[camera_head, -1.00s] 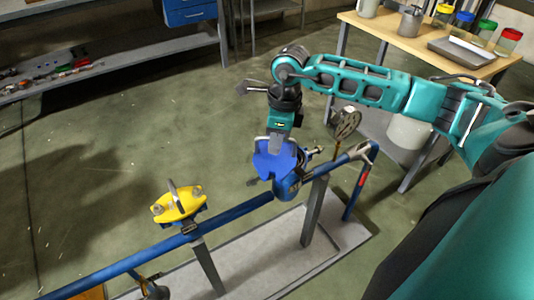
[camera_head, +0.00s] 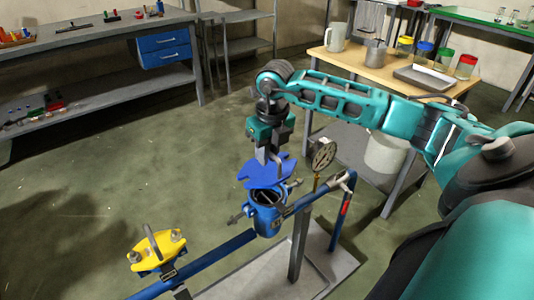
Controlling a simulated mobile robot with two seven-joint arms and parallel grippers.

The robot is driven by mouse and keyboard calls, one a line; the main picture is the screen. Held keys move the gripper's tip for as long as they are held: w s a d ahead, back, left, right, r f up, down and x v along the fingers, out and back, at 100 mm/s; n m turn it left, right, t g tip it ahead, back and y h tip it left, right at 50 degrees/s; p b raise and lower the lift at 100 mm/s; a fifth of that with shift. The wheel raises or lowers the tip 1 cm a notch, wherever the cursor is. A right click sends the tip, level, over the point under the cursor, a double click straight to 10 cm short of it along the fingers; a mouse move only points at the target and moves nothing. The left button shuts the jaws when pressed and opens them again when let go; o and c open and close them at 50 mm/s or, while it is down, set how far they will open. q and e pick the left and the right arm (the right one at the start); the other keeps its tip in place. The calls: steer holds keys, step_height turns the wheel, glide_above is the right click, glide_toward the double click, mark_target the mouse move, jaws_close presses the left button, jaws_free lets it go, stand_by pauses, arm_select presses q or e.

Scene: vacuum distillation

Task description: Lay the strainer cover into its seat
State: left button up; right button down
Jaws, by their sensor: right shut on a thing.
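The strainer cover (camera_head: 266,173) is a blue flat plate with notched edges. My right gripper (camera_head: 270,158) is shut on it from above and holds it slightly tilted. The cover is over the back part of the blue strainer body (camera_head: 266,219) on the pipe. The dark open mouth of the strainer shows just below the cover's near edge. The cover looks apart from the rim, though its far side hides part of the contact. My left gripper is not in view.
A pressure gauge (camera_head: 323,155) stands close to the right of the strainer. A yellow clamp-like part (camera_head: 156,252) sits on the blue pipe (camera_head: 215,255) at the lower left. A wooden table (camera_head: 345,65) with jars and a tray stands behind. Open floor lies to the left.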

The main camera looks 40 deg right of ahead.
mark_target(268, 168)
steer(key=shift+r, duration=0.1)
steer(key=shift+f+b, duration=0.5)
steer(key=shift+f, duration=0.1)
step_height(268, 168, down, 3)
steer(key=shift+r+b, duration=0.1)
steer(key=shift+b, duration=0.95)
steer(key=shift+f+b, duration=0.55)
steer(key=shift+f, duration=0.25)
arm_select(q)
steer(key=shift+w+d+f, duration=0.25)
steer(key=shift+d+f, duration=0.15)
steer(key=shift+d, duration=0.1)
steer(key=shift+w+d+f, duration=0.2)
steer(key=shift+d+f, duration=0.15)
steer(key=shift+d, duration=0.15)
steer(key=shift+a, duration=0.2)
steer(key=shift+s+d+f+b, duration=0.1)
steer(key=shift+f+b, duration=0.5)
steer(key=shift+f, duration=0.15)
arm_select(e)
steer(key=shift+f, duration=0.9)
